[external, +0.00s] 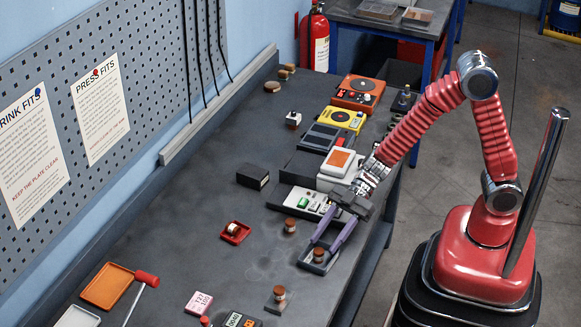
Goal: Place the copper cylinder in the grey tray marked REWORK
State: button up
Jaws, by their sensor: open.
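My gripper (323,250) is open, its two purple-grey fingers pointing down at the bench's right side. A small copper-brown cylinder (318,256) stands on a dark square base close to the fingertips; I cannot tell whether they touch it. I cannot tell which is the copper one. A light grey tray (78,318) is cut off at the bottom left; no REWORK label is readable.
An orange tray (106,287) and a red-headed mallet (146,279) lie at the left. A black block (253,177) stands mid-bench. Boxes and instruments, including a yellow one (341,119), line the right edge behind my gripper. The bench's left middle is mostly clear.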

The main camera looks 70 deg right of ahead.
jog(key=v, duration=0.9)
jog(key=shift+d, duration=0.3)
jog(key=shift+r, duration=0.15)
